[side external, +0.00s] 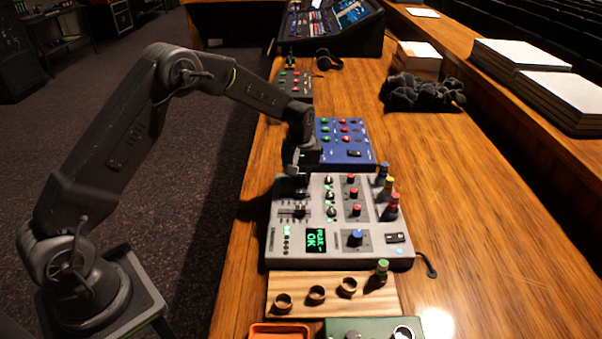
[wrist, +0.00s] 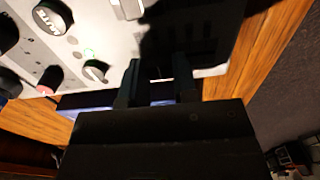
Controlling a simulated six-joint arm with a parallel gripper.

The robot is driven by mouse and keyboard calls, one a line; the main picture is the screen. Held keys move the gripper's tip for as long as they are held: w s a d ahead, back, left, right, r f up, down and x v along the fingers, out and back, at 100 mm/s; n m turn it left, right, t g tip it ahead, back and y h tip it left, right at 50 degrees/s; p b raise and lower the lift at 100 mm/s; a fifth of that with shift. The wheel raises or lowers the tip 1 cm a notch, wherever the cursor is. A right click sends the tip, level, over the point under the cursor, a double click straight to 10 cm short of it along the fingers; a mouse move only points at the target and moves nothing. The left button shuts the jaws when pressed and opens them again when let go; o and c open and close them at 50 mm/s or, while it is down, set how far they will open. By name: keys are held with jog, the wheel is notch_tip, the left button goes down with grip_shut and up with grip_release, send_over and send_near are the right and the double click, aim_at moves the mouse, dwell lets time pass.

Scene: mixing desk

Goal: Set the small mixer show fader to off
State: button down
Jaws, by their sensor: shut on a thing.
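The small mixer (side external: 287,253) is a light grey box with a lit green display, lying on the wooden desk. That cap also shows at the top of the wrist view (wrist: 128,8). My gripper (side external: 296,172) reaches down at the mixer's far left corner, over the far end of the fader area. In the wrist view its dark fingers (wrist: 158,82) are closed in at the mixer's edge.
A blue box with knobs (side external: 345,154) stands just behind the mixer, close to my gripper. Knobs (side external: 330,196) stand up right of the faders. A wooden board with rings (side external: 330,305) lies in front. The desk to the right is largely clear.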

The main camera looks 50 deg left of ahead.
aim_at(282, 181)
jog(key=shift+s+a, duration=1.75)
jog(key=shift+a, duration=0.05)
jog(key=c, duration=0.9)
grip_release()
notch_tip(282, 181, up, 14)
jog(key=shift+f, duration=0.1)
